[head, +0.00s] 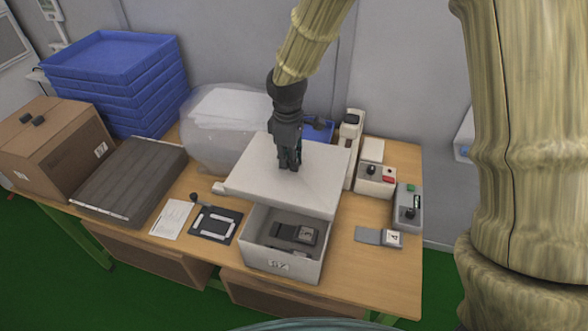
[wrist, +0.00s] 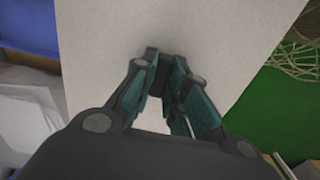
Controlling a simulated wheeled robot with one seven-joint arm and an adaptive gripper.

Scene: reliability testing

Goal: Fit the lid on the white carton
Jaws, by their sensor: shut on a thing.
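The white carton (head: 285,258) stands open near the front edge of the table, with a dark device inside it. The white lid (head: 300,183) is above and behind the carton, overlapping its back part and leaving the front part of the opening uncovered. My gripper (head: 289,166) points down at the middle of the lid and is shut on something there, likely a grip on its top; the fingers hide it. In the wrist view the lid (wrist: 220,45) fills most of the picture beneath my gripper (wrist: 172,95). I cannot tell whether the lid touches the carton.
A clear bag (head: 205,140) stands left of the lid. Small devices (head: 376,178) stand on the right, close to the lid. A black frame (head: 215,224) and a paper sheet (head: 171,219) lie left of the carton. Blue trays (head: 110,85) and a cardboard box (head: 50,145) stand further left.

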